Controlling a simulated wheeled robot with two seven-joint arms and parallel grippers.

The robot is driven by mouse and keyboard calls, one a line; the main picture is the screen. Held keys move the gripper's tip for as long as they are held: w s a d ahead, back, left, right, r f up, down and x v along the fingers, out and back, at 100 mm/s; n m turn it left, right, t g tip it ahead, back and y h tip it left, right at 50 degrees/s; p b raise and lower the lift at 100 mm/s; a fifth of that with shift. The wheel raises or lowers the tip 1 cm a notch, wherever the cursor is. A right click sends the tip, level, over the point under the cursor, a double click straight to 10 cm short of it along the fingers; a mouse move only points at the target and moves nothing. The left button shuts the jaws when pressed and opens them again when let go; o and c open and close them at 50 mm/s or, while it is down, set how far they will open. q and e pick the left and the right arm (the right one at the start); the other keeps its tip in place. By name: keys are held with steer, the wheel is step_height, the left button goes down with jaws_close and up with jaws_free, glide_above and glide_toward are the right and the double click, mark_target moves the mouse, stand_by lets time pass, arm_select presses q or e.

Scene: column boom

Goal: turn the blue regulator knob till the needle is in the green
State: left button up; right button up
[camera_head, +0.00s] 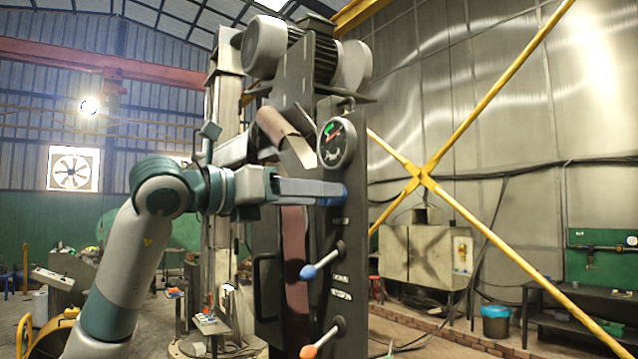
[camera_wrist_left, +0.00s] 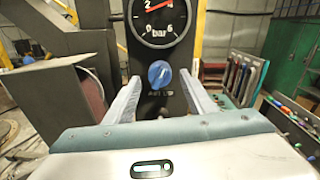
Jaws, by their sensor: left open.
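The blue regulator knob (camera_wrist_left: 159,73) sits on a dark upright panel below the round pressure gauge (camera_wrist_left: 160,18) in the left wrist view. The gauge has a black face marked in bar, and its red needle points to the upper right. Its top is cut off there. In the head view the gauge (camera_head: 337,143) shows a green mark near its top. My left gripper (camera_head: 335,193) reaches the panel just below the gauge. In the wrist view its open fingers (camera_wrist_left: 160,77) stand either side of the knob, with gaps on both sides. My right gripper is out of view.
Below the knob, a blue-tipped lever (camera_head: 308,272) and an orange-tipped lever (camera_head: 309,351) stick out from the machine. A grinding belt (camera_head: 294,250) runs left of the panel. Yellow cross braces (camera_head: 422,178) stand to the right.

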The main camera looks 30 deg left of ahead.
arm_select(q)
steer(key=shift+x, duration=0.85)
steer(key=c, duration=1)
steer(key=shift+c, duration=0.2)
